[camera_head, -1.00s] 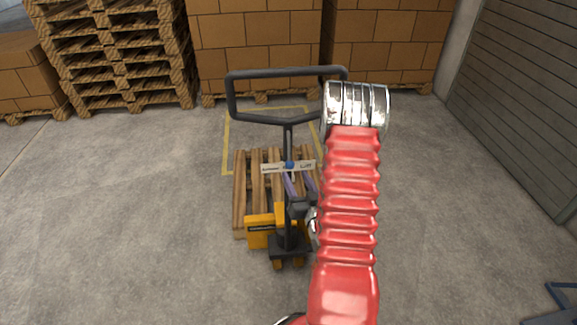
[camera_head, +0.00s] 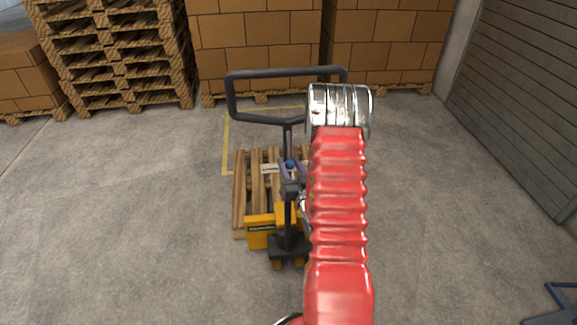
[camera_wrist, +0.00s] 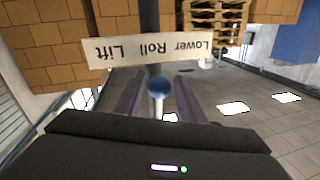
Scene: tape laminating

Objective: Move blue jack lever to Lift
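The blue-knobbed jack lever (camera_wrist: 158,86) stands on a pale stem in the middle of the wrist view, just below the label plate (camera_wrist: 108,53). The plate reads Lift, Roll and Lower, upside down, with Lift at the left and Lower at the right. The knob is near the plate's middle. My gripper (camera_wrist: 158,101) is open, with one purple finger on each side of the lever and a gap to both. In the head view, the blue knob (camera_head: 290,165) shows at my gripper (camera_head: 291,172); my red arm hides the Lift side of the plate.
The yellow pallet jack (camera_head: 260,232) with its dark loop handle (camera_head: 231,98) stands at a wooden pallet (camera_head: 240,190). Stacked boxes (camera_head: 255,50) and pallets (camera_head: 120,60) line the back. Open concrete floor lies to both sides.

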